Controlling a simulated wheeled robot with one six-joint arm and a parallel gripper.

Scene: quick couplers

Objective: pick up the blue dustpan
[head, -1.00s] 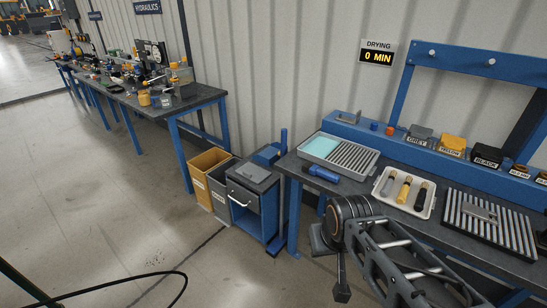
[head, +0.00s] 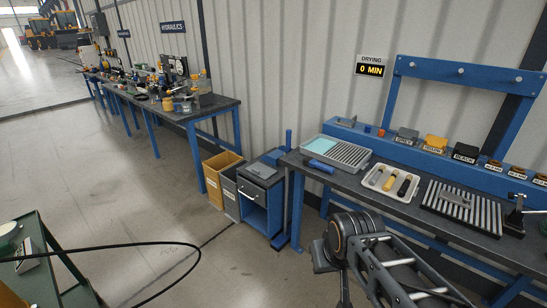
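A blue piece (head: 272,157) with an upright blue post (head: 289,142) beside it shows at the back right of the small grey-topped cabinet. It may be the blue dustpan, but its pan shape is not clear. My gripper (head: 333,275) is low at the bottom centre right, in front of the workbench. Its dark fingers stand apart, with nothing seen between them. My own wrist partly hides it. It is apart from the cabinet and the blue piece.
The small cabinet (head: 262,198) stands left of the right workbench (head: 400,208), next to a yellow bin (head: 219,166) and a grey bin (head: 230,196). The bench holds trays and a blue-handled tool (head: 321,166). A green cart (head: 45,262) and a black cable are at lower left. Open floor lies between.

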